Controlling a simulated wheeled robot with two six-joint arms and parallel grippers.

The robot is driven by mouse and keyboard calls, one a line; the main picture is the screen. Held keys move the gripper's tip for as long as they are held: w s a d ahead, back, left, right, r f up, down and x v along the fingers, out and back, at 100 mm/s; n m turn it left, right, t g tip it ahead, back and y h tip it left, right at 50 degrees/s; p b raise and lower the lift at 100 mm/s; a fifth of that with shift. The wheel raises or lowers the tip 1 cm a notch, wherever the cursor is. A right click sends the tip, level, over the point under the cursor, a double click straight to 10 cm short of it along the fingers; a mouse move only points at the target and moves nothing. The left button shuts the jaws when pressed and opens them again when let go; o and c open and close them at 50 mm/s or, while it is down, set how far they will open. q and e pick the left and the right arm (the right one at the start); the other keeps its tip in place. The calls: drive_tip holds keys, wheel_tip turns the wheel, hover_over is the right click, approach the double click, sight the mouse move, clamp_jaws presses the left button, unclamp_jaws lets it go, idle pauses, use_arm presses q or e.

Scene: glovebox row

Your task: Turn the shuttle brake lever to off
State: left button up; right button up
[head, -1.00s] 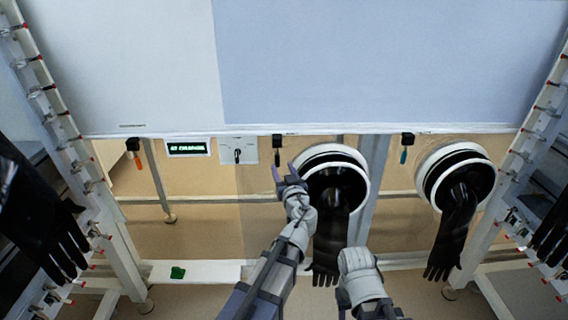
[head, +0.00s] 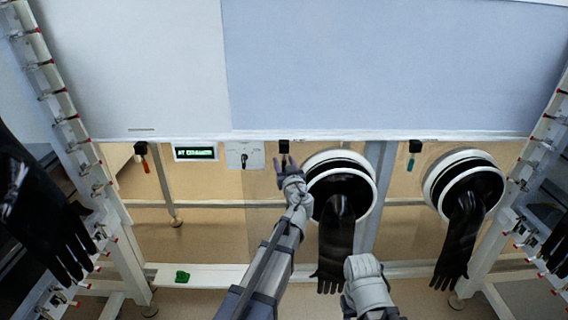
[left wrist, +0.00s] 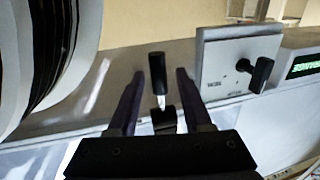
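A lever with a black handle (left wrist: 157,70) and a thin metal shaft hangs from a black mount (head: 284,146) under the panel's lower edge. My left gripper (head: 284,160) is open just in front of it. In the left wrist view the fingers (left wrist: 159,100) stand on either side of the lever, with gaps on both sides. A grey plate (head: 233,161) beside it carries a black-handled switch (head: 244,158); its lettering is too small to read. My right wrist (head: 367,283) shows low in the head view, and its fingers are hidden.
A lit display (head: 195,152) is left of the plate. An orange-handled lever (head: 145,163) hangs farther left, a teal one (head: 411,162) to the right. A round glove port (head: 316,168) with a hanging black glove (head: 339,240) is close right of my left gripper.

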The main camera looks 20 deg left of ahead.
use_arm(q)
clamp_jaws()
idle(1.2)
